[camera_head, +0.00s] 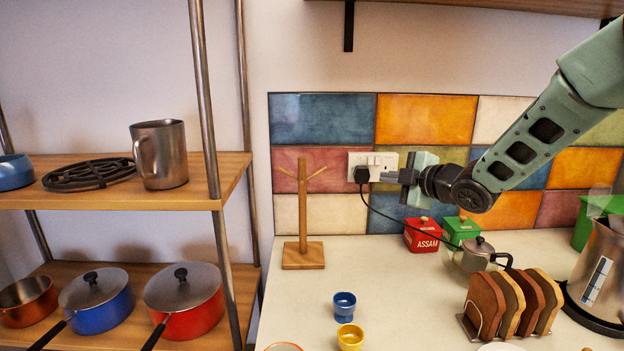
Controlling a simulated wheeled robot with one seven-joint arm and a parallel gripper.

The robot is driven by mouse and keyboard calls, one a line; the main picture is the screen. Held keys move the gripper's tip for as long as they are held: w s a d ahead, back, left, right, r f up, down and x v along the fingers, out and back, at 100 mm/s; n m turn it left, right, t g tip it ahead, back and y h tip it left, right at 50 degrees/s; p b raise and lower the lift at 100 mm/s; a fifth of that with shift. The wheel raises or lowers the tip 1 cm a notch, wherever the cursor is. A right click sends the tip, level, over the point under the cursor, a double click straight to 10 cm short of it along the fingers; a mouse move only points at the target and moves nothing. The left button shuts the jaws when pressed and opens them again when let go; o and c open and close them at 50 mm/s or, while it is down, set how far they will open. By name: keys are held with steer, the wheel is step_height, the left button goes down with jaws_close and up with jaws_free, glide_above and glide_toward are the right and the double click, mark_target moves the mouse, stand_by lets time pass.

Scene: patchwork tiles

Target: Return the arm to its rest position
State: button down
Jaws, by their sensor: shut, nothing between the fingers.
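My arm reaches in from the upper right of the head view. My gripper (385,176) is shut and empty. It points left in front of the tiled wall, above the counter. In the picture its tip overlaps the area beside the black plug (362,174) at the white wall socket (374,160). I cannot tell whether it touches the plug, the cable or the wall.
A wooden mug stand (303,254) is left of my gripper. Red (422,236) and green (460,229) tins, a metal teapot (480,256) and a toast rack (509,303) stand below. A kettle (600,262) is at right. Shelving (215,200) fills the left.

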steer(key=s+a+f+m+g+h, duration=0.3)
steer(key=s+a+m, duration=0.25)
steer(key=s, duration=0.35)
steer(key=s+f+m+g+h, duration=0.2)
steer(key=s+g, duration=0.3)
steer(key=s, duration=1.3)
steer(key=s+f+m+g+h, duration=0.2)
steer(key=s+f+m+g, duration=0.2)
steer(key=s, duration=1.4)
steer(key=shift+f+g+h, duration=0.3)
steer(key=shift+g, duration=0.2)
steer(key=shift+m, duration=0.25)
